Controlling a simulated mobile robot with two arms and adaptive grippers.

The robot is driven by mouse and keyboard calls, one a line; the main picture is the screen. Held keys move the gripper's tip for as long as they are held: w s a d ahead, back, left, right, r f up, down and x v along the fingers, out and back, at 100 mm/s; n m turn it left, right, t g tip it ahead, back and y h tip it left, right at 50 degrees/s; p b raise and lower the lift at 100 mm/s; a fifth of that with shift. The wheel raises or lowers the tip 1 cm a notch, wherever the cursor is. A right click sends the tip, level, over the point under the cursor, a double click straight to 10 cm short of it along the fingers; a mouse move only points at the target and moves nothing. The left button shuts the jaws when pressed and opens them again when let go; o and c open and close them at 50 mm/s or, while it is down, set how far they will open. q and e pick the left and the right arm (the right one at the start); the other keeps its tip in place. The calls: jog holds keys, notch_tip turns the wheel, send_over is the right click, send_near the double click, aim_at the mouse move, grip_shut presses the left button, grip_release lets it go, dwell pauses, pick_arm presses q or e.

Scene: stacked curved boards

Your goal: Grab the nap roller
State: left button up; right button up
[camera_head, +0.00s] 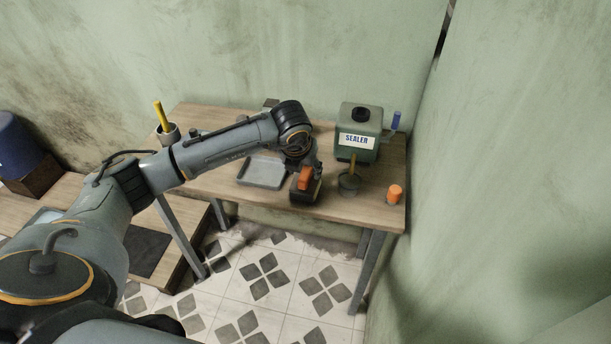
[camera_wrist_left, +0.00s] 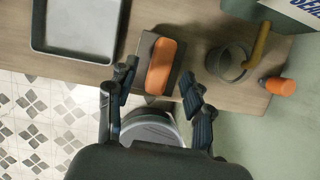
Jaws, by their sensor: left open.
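No object is plainly recognisable as a nap roller. A tool with a blue upright handle (camera_head: 394,121), its lower part unclear, is beside the sealer jug (camera_head: 362,122) at the table's back right. A dark block with an orange grip (camera_head: 304,180) lies near the front edge; the orange grip also shows in the left wrist view (camera_wrist_left: 161,66). My left gripper (camera_wrist_left: 155,92) is open and empty, its fingers either side of the block's near end in that view. In the head view my left gripper (camera_head: 307,166) is above the block, partly hidden by my wrist. My right gripper is out of view.
A grey tray (camera_head: 262,184) lies left of the block. A pot (camera_head: 349,184) with a yellow-handled tool stands to its right. A small orange cylinder (camera_head: 395,194) is at the right front. A yellow-handled tool (camera_head: 160,115) stands in a cup at the left. Walls are close behind and right.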

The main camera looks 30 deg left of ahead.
pick_arm(q)
jog(key=shift+x, duration=1.15)
grip_shut()
jog(key=shift+r, duration=0.1)
jog(key=shift+r, duration=0.1)
